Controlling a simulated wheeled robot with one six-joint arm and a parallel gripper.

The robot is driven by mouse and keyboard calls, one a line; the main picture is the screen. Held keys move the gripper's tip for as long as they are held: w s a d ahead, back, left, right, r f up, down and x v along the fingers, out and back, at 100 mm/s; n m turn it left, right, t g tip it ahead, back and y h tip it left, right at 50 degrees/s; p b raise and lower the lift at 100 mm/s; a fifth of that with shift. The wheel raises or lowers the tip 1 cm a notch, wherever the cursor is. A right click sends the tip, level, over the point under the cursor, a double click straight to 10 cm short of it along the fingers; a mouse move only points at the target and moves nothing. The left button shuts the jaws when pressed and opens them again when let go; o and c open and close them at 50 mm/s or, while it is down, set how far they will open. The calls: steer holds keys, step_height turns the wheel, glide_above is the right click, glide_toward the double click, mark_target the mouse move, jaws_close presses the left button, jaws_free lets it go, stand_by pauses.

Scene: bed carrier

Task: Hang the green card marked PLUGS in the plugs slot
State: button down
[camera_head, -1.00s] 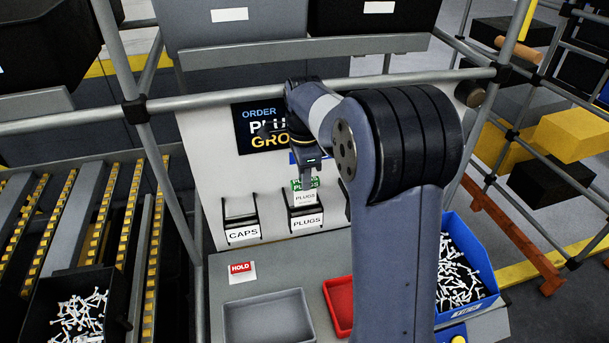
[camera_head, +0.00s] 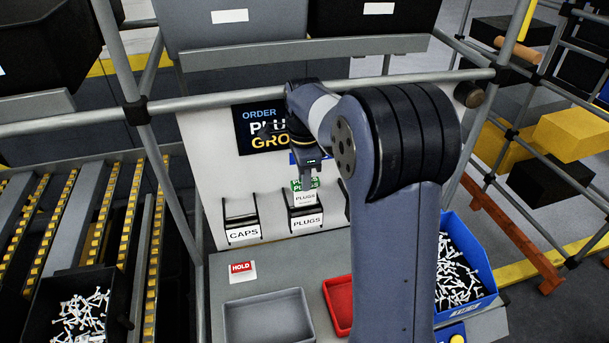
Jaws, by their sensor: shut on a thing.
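The green-and-white card marked PLUGS (camera_head: 305,197) is upright at the white back panel, its lower part in or just in front of the black plugs slot (camera_head: 290,211). I cannot tell whether it is inside or in front. The slot's label (camera_head: 307,221) reads PLUGS. My gripper (camera_head: 306,178) is above the slot, shut on the top of the card. Its fingers partly hide the card's upper edge.
The CAPS slot (camera_head: 242,231) is left of the plugs slot. My arm hides another slot to the right. A HOLD card (camera_head: 242,269), a grey tray (camera_head: 266,324) and a red tray (camera_head: 340,303) are on the bench below. A horizontal rail (camera_head: 230,109) crosses above.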

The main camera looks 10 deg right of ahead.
mark_target(304, 204)
steer(key=shift+f+b, duration=2.15)
steer(key=shift+f, duration=1.45)
steer(key=c, duration=1.3)
jaws_free()
steer(key=shift+o, duration=0.2)
steer(key=shift+r, duration=0.1)
step_height(304, 204, up, 11)
steer(key=shift+f+b, duration=0.15)
steer(key=shift+b, duration=0.2)
step_height(304, 204, down, 11)
steer(key=shift+r+p, duration=0.2)
steer(key=shift+p, duration=0.3)
steer(key=shift+r, duration=0.3)
steer(key=shift+f, duration=0.25)
